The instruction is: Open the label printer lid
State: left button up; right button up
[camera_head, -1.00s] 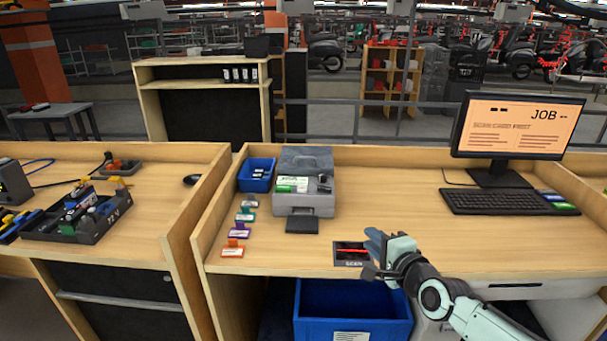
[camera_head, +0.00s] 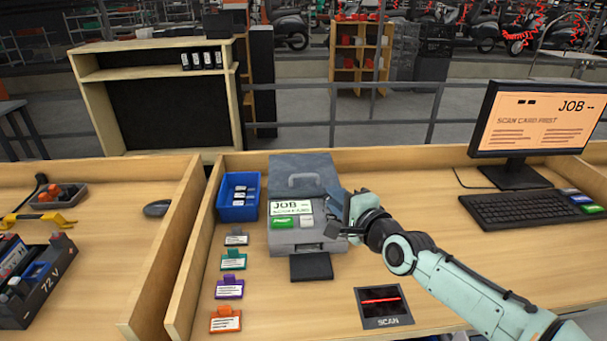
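The label printer (camera_head: 283,242) is a grey box on the middle desk, with a small screen, a green button and a pale button on its front part. My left gripper is out of view.
A blue bin (camera_head: 238,212) stands close left of the printer. Several coloured tags (camera_head: 229,289) lie in front of the bin. A scan pad (camera_head: 384,307) lies at the desk front. A monitor (camera_head: 535,118) and keyboard (camera_head: 520,209) are at the right.

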aim_at(305, 176)
jog(key=shift+w+a+r+p, duration=0.15)
jog(key=shift+w+a+p, duration=0.05)
jog(key=shift+w+p, duration=0.15)
jog(key=p+x, duration=0.4)
jog(key=x, duration=0.7)
jog(key=shift+p, duration=0.3)
jog(key=shift+w+a+f, duration=0.2)
jog(key=shift+w+f, duration=0.1)
jog(key=shift+w, duration=0.15)
grip_shut()
dwell(0.4)
